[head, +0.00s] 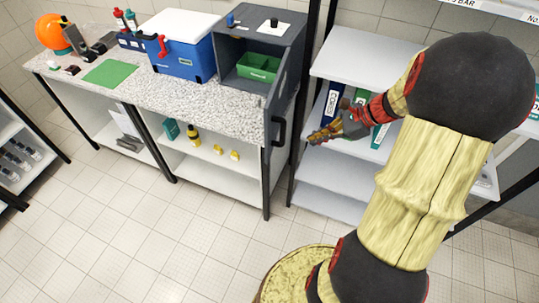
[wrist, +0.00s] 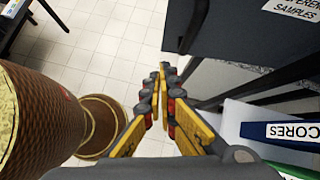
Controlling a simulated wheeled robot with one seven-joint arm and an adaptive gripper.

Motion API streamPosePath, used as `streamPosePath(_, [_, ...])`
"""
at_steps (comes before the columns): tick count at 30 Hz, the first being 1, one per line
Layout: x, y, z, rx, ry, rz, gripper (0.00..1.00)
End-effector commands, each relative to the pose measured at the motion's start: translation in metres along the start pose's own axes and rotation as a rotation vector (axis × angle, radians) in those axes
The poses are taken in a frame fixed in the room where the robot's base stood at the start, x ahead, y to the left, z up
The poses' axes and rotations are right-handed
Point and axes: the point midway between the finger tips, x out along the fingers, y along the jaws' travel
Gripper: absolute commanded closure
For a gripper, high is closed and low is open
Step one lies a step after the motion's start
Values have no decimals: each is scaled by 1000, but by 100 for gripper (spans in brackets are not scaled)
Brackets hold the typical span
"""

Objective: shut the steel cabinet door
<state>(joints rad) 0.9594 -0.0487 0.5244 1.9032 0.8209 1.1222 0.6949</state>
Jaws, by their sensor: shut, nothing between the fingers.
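The steel cabinet (head: 266,22) is a dark grey box at the right end of the bench, its front open. Its door (head: 284,92) stands swung out at the right side, seen nearly edge-on, with a black handle (head: 280,131) on its outer face. In the wrist view the door (wrist: 240,32) is a dark panel at the upper right, with the handle (wrist: 192,25) near its left edge. My gripper (head: 317,136) is shut and empty, to the right of the door and apart from it in the head view. Its fingertips (wrist: 162,72) show below the handle in the wrist view.
A green bin (head: 258,66) sits inside the cabinet. A blue cooler box (head: 185,45) stands left of it on the speckled bench (head: 190,106). A shelf rack (head: 350,60) with binders is close behind my gripper. The tiled floor in front is clear.

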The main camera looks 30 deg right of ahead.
Motion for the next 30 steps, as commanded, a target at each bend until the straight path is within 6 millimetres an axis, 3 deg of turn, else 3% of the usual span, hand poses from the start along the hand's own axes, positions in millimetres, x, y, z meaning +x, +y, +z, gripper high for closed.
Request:
streamPosePath(4, [-3, -9, 12, 111, -42, -22, 100])
streamPosePath(11, [4, -7, 14, 169, -46, -14, 100])
streamPosePath(27, [102, -8, 17, 164, -44, -12, 100])
streamPosePath(30, [110, -11, 31, 161, -44, -14, 100])
